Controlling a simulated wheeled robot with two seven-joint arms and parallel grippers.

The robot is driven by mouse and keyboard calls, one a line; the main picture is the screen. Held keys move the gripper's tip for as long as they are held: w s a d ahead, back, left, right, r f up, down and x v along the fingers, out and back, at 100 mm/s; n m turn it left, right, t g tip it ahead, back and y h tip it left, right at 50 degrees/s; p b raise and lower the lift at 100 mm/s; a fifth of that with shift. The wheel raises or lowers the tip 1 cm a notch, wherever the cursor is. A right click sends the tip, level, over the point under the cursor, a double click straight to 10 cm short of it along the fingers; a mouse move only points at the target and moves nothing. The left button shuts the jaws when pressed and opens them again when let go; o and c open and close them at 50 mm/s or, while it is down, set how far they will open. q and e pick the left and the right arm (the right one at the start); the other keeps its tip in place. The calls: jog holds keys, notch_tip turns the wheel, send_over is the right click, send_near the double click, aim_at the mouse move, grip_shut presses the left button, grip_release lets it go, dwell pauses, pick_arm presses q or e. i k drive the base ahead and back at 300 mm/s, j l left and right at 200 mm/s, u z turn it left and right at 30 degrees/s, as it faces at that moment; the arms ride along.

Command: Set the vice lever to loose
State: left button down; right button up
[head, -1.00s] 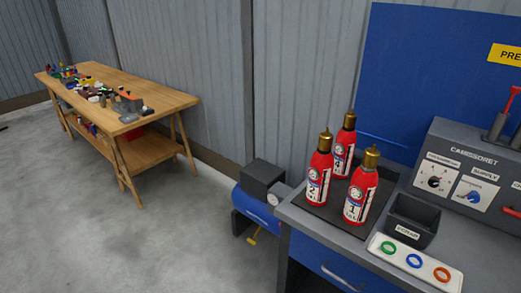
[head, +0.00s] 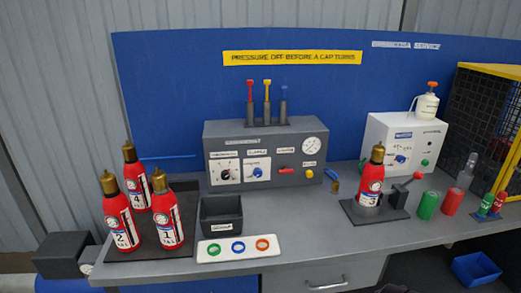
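The vice (head: 393,213) stands on the right half of the grey bench, on a dark plate. Red extinguisher 3 (head: 370,185) with a brass top stands upright in it. The vice lever (head: 404,186) is beside the bottle on its right, a dark arm slanting up to the right and ending in a red knob (head: 418,175). Any loose or tight marking by the lever is too small to read. Neither of my grippers is in view.
Extinguishers 2 (head: 122,220), 4 (head: 136,185) and 1 (head: 166,218) stand on a dark mat at left. A grey control box (head: 265,160), a black bin (head: 221,214) and a ring tray (head: 240,248) are mid-bench. Red and green cylinders (head: 428,205) stand right of the lever.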

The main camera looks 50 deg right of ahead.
aim_at(418, 175)
jog(key=z, duration=2.65)
